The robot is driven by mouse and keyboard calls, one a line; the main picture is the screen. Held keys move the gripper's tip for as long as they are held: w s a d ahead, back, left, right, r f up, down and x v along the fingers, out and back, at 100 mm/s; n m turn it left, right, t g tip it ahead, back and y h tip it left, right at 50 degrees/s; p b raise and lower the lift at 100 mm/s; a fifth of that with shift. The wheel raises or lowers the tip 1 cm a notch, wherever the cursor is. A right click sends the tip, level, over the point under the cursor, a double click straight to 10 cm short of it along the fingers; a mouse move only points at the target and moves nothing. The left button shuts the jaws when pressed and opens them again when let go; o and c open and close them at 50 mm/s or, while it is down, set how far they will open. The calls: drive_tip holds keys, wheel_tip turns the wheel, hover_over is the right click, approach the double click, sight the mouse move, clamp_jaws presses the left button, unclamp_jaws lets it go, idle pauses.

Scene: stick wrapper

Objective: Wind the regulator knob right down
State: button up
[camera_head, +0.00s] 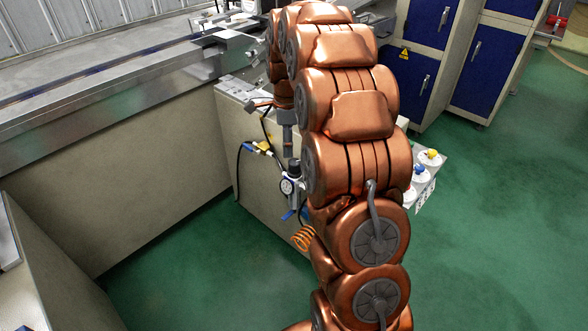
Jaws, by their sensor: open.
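The pressure regulator (291,187) is mounted on the side of the beige machine cabinet, with a round white-faced gauge on its front. Its knob (294,167) is the small upright part on top, partly crowded by my arm. My gripper (287,146) points down just above the knob, with grey finger parts showing. It is open and nothing shows between its fingers. My copper arm covers the area right of the regulator. I cannot tell whether a finger touches the knob.
A blue-and-yellow valve fitting (260,147) with a black hose sits left of the regulator. A coiled orange hose (303,238) hangs below. A rack with capped white containers (422,172) stands at right. The green floor (190,260) is clear at left.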

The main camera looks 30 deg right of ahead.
sight(294, 162)
drive_tip(key=d+f+m, duration=0.1)
drive_tip(key=w+d+f+m, duration=0.1)
drive_tip(key=w+d+f+b, duration=0.1)
drive_tip(key=d, duration=0.1)
drive_tip(key=shift+w+f+m, duration=0.2)
drive_tip(key=shift+w+m, duration=0.05)
drive_tip(key=shift+m, duration=0.15)
drive_tip(key=shift+w+d+f, duration=0.1)
drive_tip(key=shift+d+f, duration=0.05)
drive_tip(key=shift+f, duration=0.15)
wheel_tip(294, 162, down, 7)
drive_tip(key=shift+f, duration=0.2)
drive_tip(key=c, duration=1.1)
